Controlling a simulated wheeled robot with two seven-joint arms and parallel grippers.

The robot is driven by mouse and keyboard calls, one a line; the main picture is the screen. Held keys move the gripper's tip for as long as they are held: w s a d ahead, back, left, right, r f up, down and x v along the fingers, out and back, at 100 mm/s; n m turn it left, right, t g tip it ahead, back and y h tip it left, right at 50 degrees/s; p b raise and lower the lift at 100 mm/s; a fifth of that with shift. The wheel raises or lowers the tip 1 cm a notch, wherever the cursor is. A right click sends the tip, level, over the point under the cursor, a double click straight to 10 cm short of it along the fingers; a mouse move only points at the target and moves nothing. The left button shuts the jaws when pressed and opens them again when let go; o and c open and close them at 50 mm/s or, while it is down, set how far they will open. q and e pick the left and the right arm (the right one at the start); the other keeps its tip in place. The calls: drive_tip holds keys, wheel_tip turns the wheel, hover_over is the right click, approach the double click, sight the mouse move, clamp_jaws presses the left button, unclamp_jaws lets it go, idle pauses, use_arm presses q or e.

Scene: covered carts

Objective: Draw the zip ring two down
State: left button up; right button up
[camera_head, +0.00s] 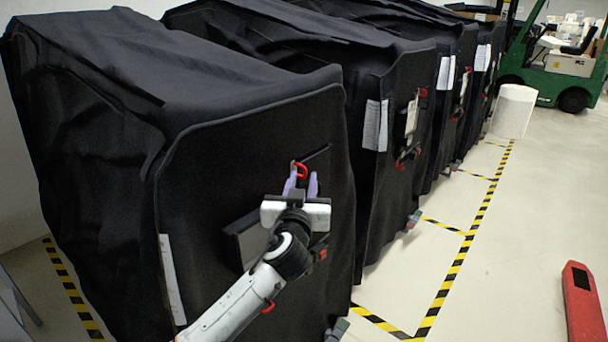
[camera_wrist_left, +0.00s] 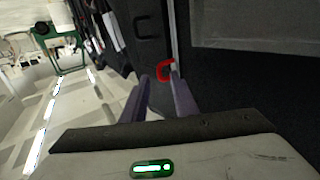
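A red zip ring (camera_head: 301,170) sits high on the front of the nearest black covered cart (camera_head: 240,150), at a dark slit. It also shows in the left wrist view (camera_wrist_left: 165,71). My left gripper (camera_head: 301,184) is at this ring, its two purple fingers apart. In the left wrist view (camera_wrist_left: 159,78) the ring appears at the fingertips, overlapping the right one; I cannot tell whether they touch. Another red ring (camera_head: 268,307) shows lower on this cover, beside my left arm. My arm hides part of the cover front. My right gripper is not in view.
More black covered carts (camera_head: 395,110) stand in a row behind. Yellow-black floor tape (camera_head: 455,270) marks their bays. A red pallet-truck part (camera_head: 582,305) is at the lower right, and a green forklift (camera_head: 545,65) at the back right.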

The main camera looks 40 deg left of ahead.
use_arm(q)
drive_tip(key=shift+x, duration=0.95)
clamp_jaws()
drive_tip(key=shift+f, duration=0.1)
idle(0.7)
